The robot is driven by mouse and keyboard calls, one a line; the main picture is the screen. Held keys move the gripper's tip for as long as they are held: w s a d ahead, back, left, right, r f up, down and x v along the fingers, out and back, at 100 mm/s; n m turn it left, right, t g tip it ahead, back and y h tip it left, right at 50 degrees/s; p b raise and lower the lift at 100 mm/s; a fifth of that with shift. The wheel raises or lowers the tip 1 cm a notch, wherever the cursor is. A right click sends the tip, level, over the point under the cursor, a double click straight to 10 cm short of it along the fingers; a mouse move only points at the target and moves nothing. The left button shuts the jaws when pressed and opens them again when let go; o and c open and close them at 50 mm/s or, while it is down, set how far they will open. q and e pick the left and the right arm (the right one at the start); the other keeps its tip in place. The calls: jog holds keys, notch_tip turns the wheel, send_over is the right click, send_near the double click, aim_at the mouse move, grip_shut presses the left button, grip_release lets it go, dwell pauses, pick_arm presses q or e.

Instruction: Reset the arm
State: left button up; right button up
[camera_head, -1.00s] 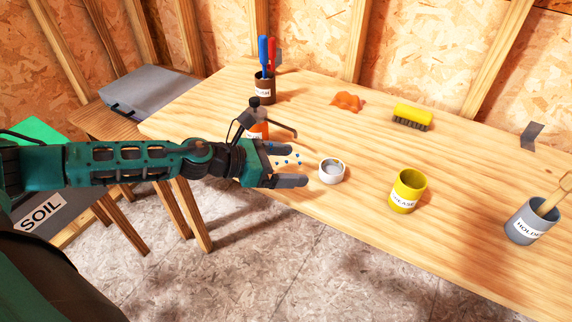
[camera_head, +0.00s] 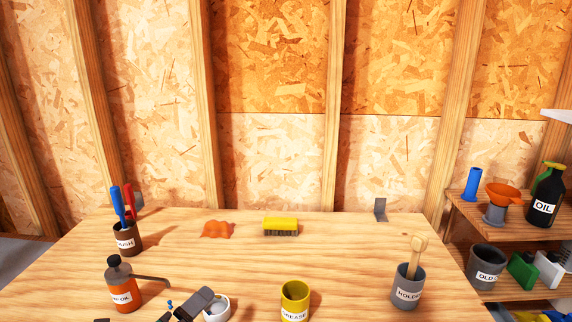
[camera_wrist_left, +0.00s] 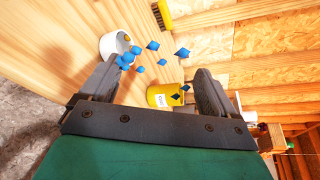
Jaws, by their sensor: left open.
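My left gripper (camera_head: 185,306) shows at the bottom edge of the head view, beside a small white cup (camera_head: 217,308). In the left wrist view the gripper (camera_wrist_left: 157,85) has its two dark fingers wide apart. Several small blue pieces (camera_wrist_left: 152,45) show between and beyond the fingers; whether they touch anything I cannot tell. The white cup (camera_wrist_left: 113,44) is just past one fingertip, and the yellow grease can (camera_wrist_left: 163,96) shows between the fingers. Most of my left arm is out of the head view. My right gripper is in neither view.
The wooden bench holds an orange oil can (camera_head: 122,288), a brush holder (camera_head: 127,240), an orange cloth (camera_head: 217,229), a yellow brush (camera_head: 281,225), the grease can (camera_head: 295,302) and a grey holder (camera_head: 407,290). A shelf (camera_head: 520,242) with bottles stands right. The bench middle is fairly clear.

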pick_arm(q)
jog(key=s+a+f+n+g+y, duration=0.1)
jog(key=s+f+n+g, duration=0.25)
jog(key=s+n, duration=0.45)
jog(key=s+a+f+n+g+y, duration=0.15)
jog(key=s+n+g, duration=0.25)
jog(key=s+n, duration=0.4)
jog(key=s+f+n+g+y, duration=0.2)
jog(key=s+f+n+g, duration=0.3)
jog(key=n, duration=0.5)
jog(key=w+d+f+m+t+h, duration=0.1)
jog(key=w+d+f+t, duration=0.1)
jog(key=w+f+t, duration=0.4)
jog(key=shift+d+f+t+h, duration=0.2)
jog(key=shift+f+t+h, duration=0.3)
jog(key=shift+t, duration=0.75)
